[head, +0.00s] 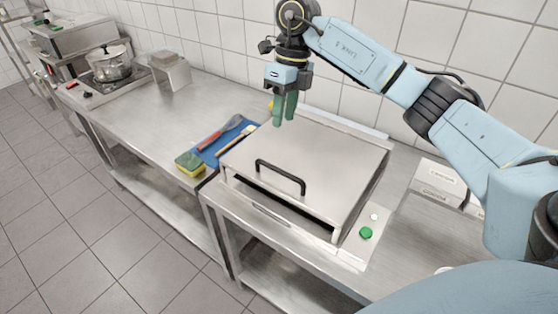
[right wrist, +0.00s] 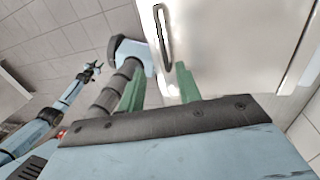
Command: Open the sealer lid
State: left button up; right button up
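The sealer (head: 272,212) is a steel box on the right steel table. Its flat lid (head: 320,155) lies nearly level, with a dark gap under its front edge; I cannot tell whether it is slightly raised. A black bar handle (head: 281,176) sits near the lid's front edge. My right gripper (head: 285,122) points down near the lid's back left corner, away from the handle, open and empty. In the right wrist view its green fingers (right wrist: 160,92) are apart, with the lid and handle (right wrist: 163,38) beyond. My left gripper (right wrist: 94,67) seems to show small there; its fingers are unclear.
A green button (head: 365,233) is at the sealer's front right. A blue mat (head: 228,137) with utensils and a sponge (head: 189,163) lie to the left. A white box (head: 437,180) stands right. A pot (head: 110,65) is at the far left. The tiled wall is close behind.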

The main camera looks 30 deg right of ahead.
jog(key=x, duration=1.3)
jog(key=shift+s+d+f, duration=0.1)
jog(key=shift+d+f, duration=0.05)
jog(key=shift+d, duration=0.05)
grip_shut()
